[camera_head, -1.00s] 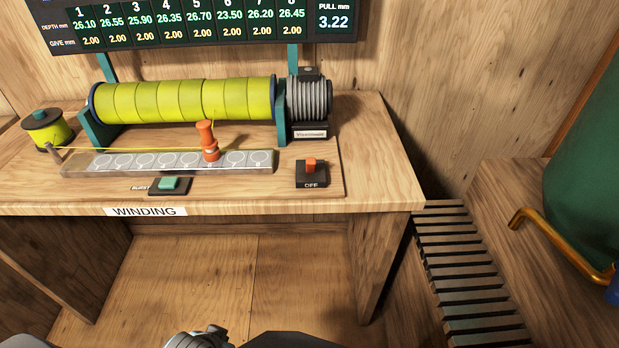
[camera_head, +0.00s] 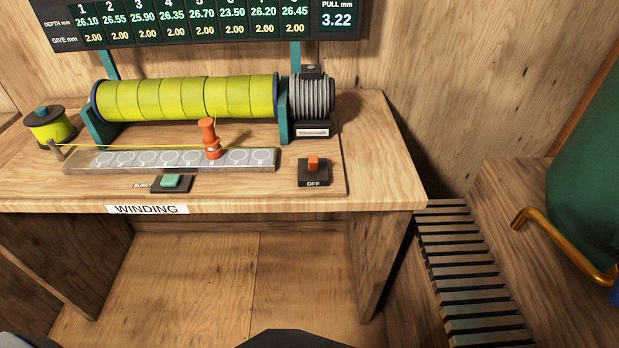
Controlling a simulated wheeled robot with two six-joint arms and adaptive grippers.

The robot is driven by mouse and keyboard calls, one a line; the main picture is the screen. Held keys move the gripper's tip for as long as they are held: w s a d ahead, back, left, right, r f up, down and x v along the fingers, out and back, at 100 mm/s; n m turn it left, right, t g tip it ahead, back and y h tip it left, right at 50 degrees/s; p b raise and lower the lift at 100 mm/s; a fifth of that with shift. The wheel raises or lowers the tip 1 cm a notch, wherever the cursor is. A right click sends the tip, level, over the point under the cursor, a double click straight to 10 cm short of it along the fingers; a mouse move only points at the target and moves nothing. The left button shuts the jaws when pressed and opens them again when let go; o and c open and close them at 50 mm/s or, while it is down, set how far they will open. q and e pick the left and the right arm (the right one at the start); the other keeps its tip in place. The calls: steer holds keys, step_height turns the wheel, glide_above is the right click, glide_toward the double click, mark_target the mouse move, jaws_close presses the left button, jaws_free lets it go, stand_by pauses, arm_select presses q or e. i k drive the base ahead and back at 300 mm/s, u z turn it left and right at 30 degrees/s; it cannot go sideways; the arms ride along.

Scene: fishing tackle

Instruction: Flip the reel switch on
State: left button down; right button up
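The reel switch (camera_head: 314,172) is a dark block with an orange lever, labelled OFF on its front. It sits near the front right of the wooden winding bench, below the grey ribbed motor (camera_head: 311,97). The yellow-green reel (camera_head: 185,98) lies across the bench to the left of the motor, between teal supports. Neither of my grippers shows in the head view. Only dark parts at the bottom edge are visible, and I cannot tell what they are.
A green button (camera_head: 171,181) labelled BURST sits at the front of the bench. An orange peg (camera_head: 209,138) stands on the numbered strip (camera_head: 110,158). A line spool (camera_head: 48,126) stands at left. A display (camera_head: 200,22) hangs above. The bench's front right is clear around the switch.

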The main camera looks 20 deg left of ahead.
mark_target(312, 161)
steer(key=u, duration=1.9)
steer(key=k, duration=1.05)
steer(key=z, duration=1.85)
steer(key=i, duration=0.5)
steer(key=z, duration=0.05)
